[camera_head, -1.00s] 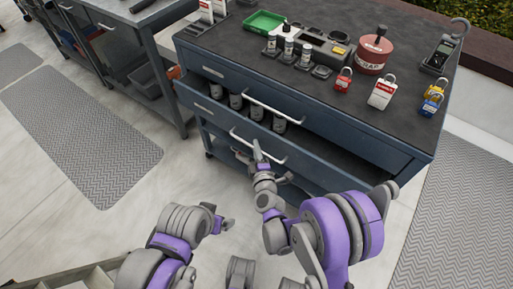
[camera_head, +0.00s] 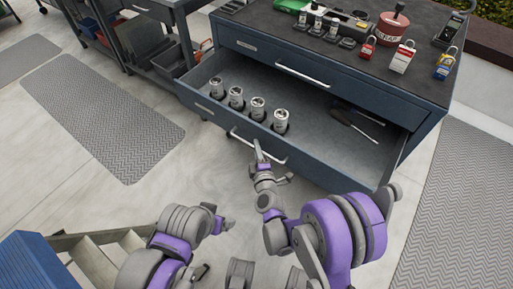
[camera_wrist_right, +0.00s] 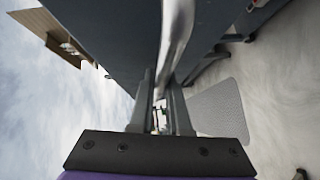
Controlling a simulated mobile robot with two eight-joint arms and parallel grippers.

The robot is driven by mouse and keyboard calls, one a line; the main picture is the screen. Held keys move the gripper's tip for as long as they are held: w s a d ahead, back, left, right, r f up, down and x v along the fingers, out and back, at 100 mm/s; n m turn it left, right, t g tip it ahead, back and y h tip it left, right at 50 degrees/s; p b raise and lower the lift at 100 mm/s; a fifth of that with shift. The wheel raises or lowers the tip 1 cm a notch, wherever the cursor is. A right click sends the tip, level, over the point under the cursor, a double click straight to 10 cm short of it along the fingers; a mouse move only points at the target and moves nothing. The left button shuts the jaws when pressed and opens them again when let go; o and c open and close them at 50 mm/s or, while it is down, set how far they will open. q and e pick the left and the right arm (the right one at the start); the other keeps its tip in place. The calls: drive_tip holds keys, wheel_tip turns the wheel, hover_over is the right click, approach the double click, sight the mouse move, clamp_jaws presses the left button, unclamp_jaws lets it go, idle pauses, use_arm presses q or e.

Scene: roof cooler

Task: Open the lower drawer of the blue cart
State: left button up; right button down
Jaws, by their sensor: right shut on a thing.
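The blue cart (camera_head: 420,105) stands ahead of me with a dark top. Its lower drawer (camera_head: 345,165) is pulled well out and its inside shows. The upper drawer (camera_head: 340,85) is closed. My right gripper (camera_head: 258,153) is shut on the lower drawer's silver bar handle (camera_head: 275,157). In the right wrist view the handle (camera_wrist_right: 176,40) runs between the two fingers (camera_wrist_right: 162,105). My left gripper (camera_head: 225,222) is low over the floor, away from the cart; its jaws are too small to judge.
The lower drawer holds several silver cans (camera_head: 257,107) at the left and dark-handled tools (camera_head: 358,125) at the right. Padlocks (camera_head: 403,57) and a red can (camera_head: 390,27) stand on top. A grey bench (camera_head: 170,50) is at the left. A wooden thing with slats (camera_head: 95,255) is at the lower left.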

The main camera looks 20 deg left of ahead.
use_arm(q)
drive_tip(key=shift+s+a, duration=0.15)
drive_tip(key=shift+s, duration=0.25)
use_arm(e)
drive_tip(key=shift+s+a, duration=0.2)
drive_tip(key=shift+s, duration=0.25)
drive_tip(key=shift+w, duration=0.1)
drive_tip(key=c, duration=0.9)
unclamp_jaws()
use_arm(q)
drive_tip(key=shift+w+f+b, duration=0.1)
drive_tip(key=shift+f+b, duration=0.45)
drive_tip(key=shift+f, duration=0.15)
use_arm(e)
drive_tip(key=v, duration=1.1)
